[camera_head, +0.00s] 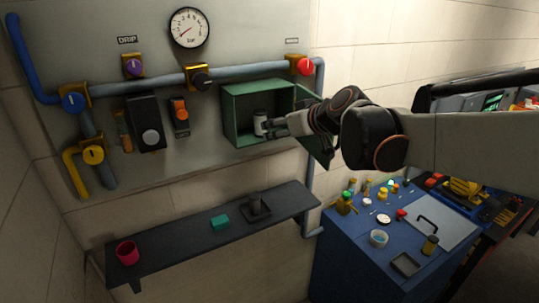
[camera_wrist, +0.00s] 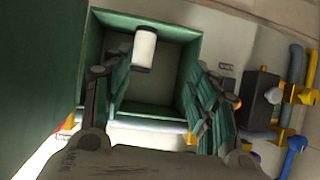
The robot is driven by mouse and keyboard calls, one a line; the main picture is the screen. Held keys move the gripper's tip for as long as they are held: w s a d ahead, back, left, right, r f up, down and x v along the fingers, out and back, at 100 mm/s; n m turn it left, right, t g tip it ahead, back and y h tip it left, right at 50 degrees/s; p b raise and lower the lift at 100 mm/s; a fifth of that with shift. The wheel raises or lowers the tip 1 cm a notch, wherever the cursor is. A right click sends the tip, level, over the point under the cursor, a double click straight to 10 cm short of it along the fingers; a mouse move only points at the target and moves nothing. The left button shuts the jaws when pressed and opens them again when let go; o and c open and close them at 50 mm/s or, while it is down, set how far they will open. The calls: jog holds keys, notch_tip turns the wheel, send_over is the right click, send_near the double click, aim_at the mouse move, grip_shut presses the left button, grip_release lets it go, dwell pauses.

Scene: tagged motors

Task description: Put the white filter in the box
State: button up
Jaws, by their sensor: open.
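The white filter (camera_head: 260,122) is a small white cylinder standing inside the green wall box (camera_head: 229,115), on its floor near the right side. In the wrist view, which looks upside down, the filter (camera_wrist: 145,48) is near the top of the box opening, beside my left-hand finger, which may touch it. My gripper (camera_head: 274,127) reaches into the box's open front from the right. The box door (camera_wrist: 35,75) stands open.
A dark shelf (camera_head: 175,247) below holds a pink cup (camera_head: 127,252), a teal block (camera_head: 220,222) and a dark holder (camera_head: 256,208). Pipes, valves and a gauge (camera_head: 189,28) surround the box. A blue workbench (camera_head: 345,245) with several small items stands at lower right.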

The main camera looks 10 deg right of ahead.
jog(key=s+d+f+m+g+h, duration=0.1)
jog(key=s+f, duration=0.3)
jog(key=s, duration=0.5)
jog(key=s+d+f+m+g+h, duration=0.1)
jog(key=s+f, duration=0.3)
jog(key=s, duration=0.6)
jog(key=s+d+f+m+g+h, duration=0.1)
jog(key=s+f, duration=0.4)
jog(key=s, duration=0.5)
jog(key=shift+d+m+g+h, duration=0.35)
jog(key=shift+m+g+h, duration=0.15)
jog(key=shift+g+h, duration=0.25)
